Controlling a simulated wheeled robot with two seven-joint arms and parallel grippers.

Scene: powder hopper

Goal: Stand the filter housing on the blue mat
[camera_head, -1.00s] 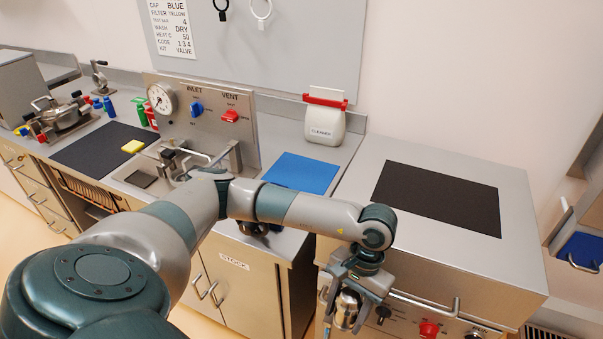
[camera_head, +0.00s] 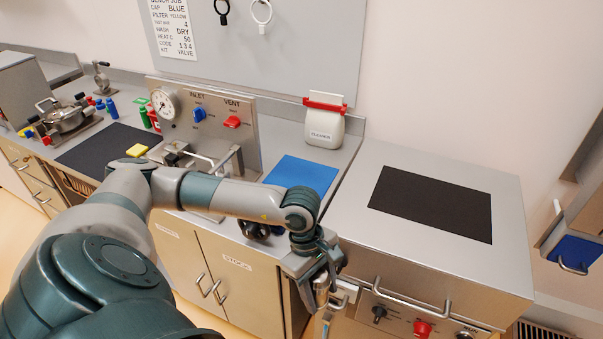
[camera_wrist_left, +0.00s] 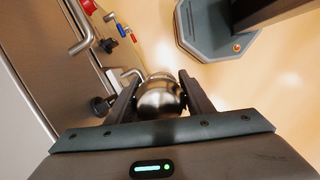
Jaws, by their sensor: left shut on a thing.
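The filter housing (camera_wrist_left: 160,98) is a shiny rounded metal piece between the fingers of my left gripper in the left wrist view. My left gripper (camera_head: 322,288) is shut on it, low in front of the counter's front edge. In the head view the hand and fingers hide most or all of the housing. The blue mat (camera_head: 302,174) lies flat and bare on the steel counter, behind and above the gripper in the picture. My right gripper is not in view.

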